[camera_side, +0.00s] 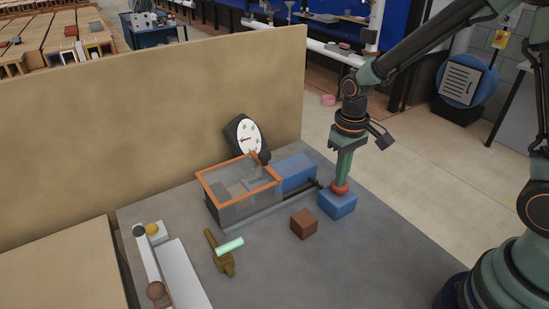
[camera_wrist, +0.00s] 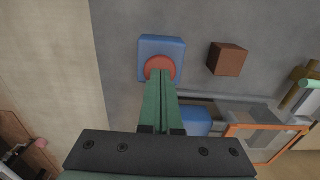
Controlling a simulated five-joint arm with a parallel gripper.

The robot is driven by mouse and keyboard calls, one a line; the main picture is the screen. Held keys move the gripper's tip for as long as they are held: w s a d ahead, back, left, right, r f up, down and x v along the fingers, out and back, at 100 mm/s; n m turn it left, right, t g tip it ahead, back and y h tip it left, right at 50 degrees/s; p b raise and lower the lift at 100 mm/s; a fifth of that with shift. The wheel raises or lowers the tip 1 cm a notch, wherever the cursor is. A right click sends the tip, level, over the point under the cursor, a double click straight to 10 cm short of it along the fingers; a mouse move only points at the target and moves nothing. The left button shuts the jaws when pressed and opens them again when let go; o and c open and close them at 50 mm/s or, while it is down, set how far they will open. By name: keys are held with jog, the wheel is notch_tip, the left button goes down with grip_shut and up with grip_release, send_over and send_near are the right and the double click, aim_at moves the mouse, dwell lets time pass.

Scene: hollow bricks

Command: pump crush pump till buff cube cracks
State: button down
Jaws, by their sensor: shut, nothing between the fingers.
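A blue pump box (camera_side: 338,205) with a red button (camera_side: 340,189) on top stands at the table's right; it also shows in the wrist view (camera_wrist: 175,47). My gripper (camera_side: 342,182) is shut and empty, pointing down, with its tips at the red button, seemingly touching it. A press chamber (camera_side: 240,205) with clear walls and an orange rim stands left of the pump, joined to a blue block (camera_side: 295,171). A dial gauge (camera_side: 247,139) behind it has a red needle pointing left. I cannot make out a buff cube inside the chamber.
A brown-red cube (camera_side: 304,224) sits in front of the pump. A brass-coloured stand with a pale green handle (camera_side: 229,245) is left of it. A pale tray with several balls (camera_side: 170,270) lies at the left. A tan panel (camera_side: 150,110) stands behind.

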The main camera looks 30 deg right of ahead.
jog(key=shift+r, duration=3.05)
notch_tip(320, 180, up, 5)
jog(key=shift+f, duration=3.2)
jog(key=shift+f, duration=2.45)
jog(key=shift+r, duration=3.15)
